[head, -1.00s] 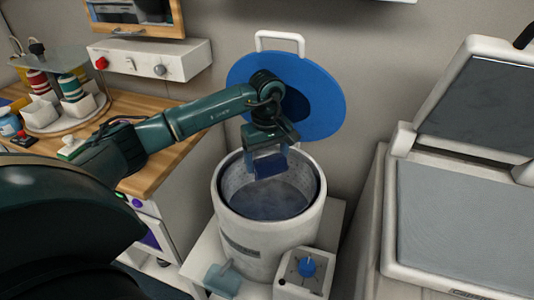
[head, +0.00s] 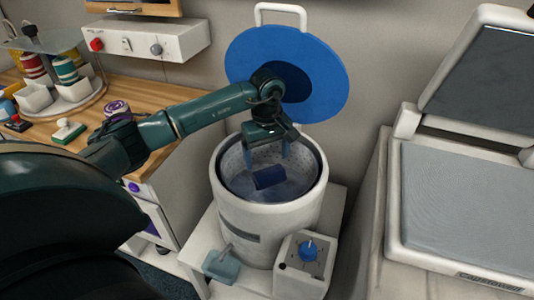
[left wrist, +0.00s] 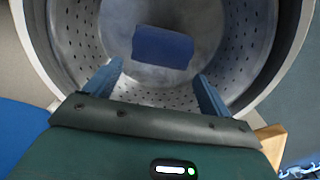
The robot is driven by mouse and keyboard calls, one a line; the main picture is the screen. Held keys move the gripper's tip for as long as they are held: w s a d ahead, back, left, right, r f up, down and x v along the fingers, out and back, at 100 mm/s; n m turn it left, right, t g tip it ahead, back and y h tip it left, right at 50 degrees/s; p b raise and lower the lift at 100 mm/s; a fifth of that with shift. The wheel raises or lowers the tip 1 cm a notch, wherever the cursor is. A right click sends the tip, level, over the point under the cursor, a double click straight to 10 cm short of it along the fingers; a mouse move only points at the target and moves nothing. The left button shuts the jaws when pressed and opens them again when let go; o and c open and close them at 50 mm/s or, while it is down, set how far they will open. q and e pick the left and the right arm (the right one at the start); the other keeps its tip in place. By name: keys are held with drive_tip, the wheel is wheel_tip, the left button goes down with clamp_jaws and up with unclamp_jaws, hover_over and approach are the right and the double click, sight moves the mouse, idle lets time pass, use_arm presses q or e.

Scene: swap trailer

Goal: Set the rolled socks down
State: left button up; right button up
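The rolled socks (head: 269,177) are a dark blue bundle inside the white drum (head: 228,216), low in its perforated metal tub. They also show in the left wrist view (left wrist: 162,47), beyond my fingertips and apart from them. My left gripper (head: 266,157) is over the tub's opening with its fingers pointing down into it. Its two blue fingers are spread with nothing between them, as the left wrist view (left wrist: 158,82) shows. Whether the socks rest on the tub's floor or are still dropping, I cannot tell. My right gripper is not in view.
The drum's round blue lid (head: 312,70) stands open behind it. A control box with a blue knob (head: 308,250) is at the drum's front right. A wooden counter (head: 100,98) with several items is at left. A grey-topped machine (head: 465,205) stands at right.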

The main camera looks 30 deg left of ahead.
sight(267, 167)
use_arm(q)
drive_tip(key=o, duration=0.3)
drive_tip(key=shift+o, duration=0.2)
wheel_tip(267, 167, up, 7)
drive_tip(key=p, duration=0.4)
idle(0.5)
